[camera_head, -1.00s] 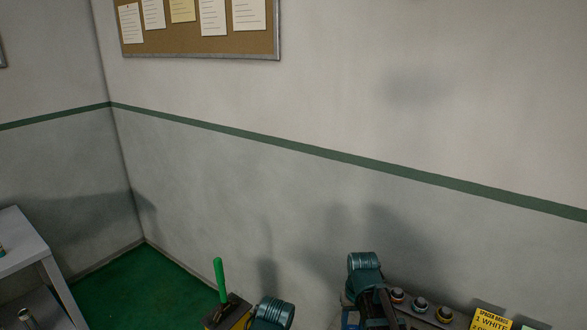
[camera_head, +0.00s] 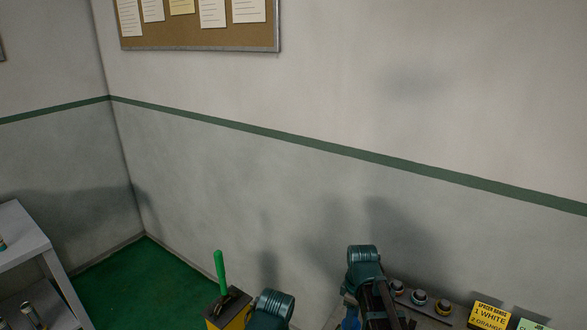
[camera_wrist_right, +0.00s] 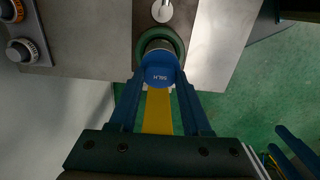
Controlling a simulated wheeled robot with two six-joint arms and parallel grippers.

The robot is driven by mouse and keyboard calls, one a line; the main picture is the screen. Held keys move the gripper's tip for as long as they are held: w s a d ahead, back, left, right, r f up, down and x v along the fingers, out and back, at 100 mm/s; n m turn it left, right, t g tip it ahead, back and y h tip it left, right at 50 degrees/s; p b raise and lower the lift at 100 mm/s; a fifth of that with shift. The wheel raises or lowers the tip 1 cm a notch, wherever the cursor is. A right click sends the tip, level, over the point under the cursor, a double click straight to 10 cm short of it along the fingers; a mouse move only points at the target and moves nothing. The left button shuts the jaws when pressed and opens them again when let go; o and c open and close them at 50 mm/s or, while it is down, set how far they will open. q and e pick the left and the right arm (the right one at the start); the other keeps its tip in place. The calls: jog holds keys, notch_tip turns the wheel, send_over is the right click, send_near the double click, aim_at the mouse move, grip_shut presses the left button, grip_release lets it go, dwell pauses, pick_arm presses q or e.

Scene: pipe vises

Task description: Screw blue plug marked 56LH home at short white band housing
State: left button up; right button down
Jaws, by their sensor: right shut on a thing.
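The blue plug (camera_wrist_right: 159,72), marked with small lettering that looks like 56LH, is between the fingers of my right gripper (camera_wrist_right: 160,82) in the right wrist view. The gripper is shut on it. The plug is in line with a round fitting with a green ring (camera_wrist_right: 177,42) at the metal plate; I cannot tell how deep it sits. No white band can be made out on this fitting. Two blue fingers of my left gripper (camera_wrist_right: 275,138) stand apart at the lower right of that view, with nothing seen between them. The head view shows both arms but no fingertips clearly.
A yellow box with a green lever (camera_head: 219,268) stands near my left arm. A grey shelf (camera_head: 25,240) is at the left.

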jog(key=n, duration=1.4)
jog(key=shift+c, duration=2.2)
grip_release()
notch_tip(320, 180, up, 2)
jog(key=shift+r+p, duration=0.2)
jog(key=shift+p, duration=1)
jog(key=shift+f, duration=0.15)
